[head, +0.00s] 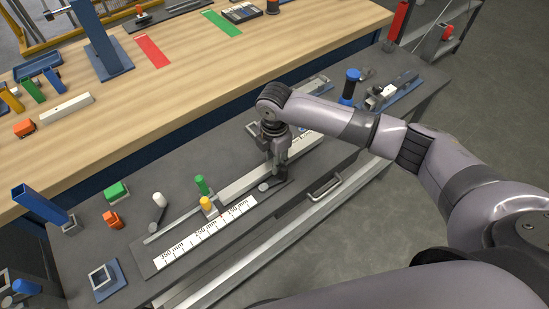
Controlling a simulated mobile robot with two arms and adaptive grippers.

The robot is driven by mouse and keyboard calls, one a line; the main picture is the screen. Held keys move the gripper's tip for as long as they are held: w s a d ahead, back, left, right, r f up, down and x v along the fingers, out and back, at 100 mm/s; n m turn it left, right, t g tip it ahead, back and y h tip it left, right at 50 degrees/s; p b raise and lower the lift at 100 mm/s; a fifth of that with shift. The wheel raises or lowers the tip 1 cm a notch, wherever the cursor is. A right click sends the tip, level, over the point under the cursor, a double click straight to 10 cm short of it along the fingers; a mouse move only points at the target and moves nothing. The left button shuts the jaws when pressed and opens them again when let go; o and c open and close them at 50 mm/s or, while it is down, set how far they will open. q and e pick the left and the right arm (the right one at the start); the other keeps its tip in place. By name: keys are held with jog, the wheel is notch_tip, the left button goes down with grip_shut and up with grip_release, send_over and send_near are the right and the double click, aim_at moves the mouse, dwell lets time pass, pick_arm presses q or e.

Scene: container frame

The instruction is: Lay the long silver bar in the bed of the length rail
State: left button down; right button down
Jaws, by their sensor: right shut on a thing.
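The length rail (205,233) lies along the grey lower bench, with a white millimetre scale on its near side. A long silver bar (241,182) runs along the rail's line, up and to the right from beside the green and yellow pegs. My right gripper (277,172) points down and is shut on the bar, as far as I can tell. The gripper and wrist hide part of the bar. Whether the bar touches the bed or is just above it, I cannot tell. My left gripper is not in view.
A green peg (201,185) and a yellow peg (207,204) stand close to the rail. An orange block (113,220), a green block (116,192) and a blue square holder (104,278) are at left. A blue-capped post (350,86) stands beyond my forearm. The wooden bench (190,75) rises behind.

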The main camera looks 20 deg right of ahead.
jog(key=shift+f, duration=0.65)
jog(key=c, duration=1.2)
grip_release()
jog(key=shift+c, duration=0.2)
jog(key=o, duration=0.5)
notch_tip(320, 180, up, 7)
jog(key=p, duration=0.7)
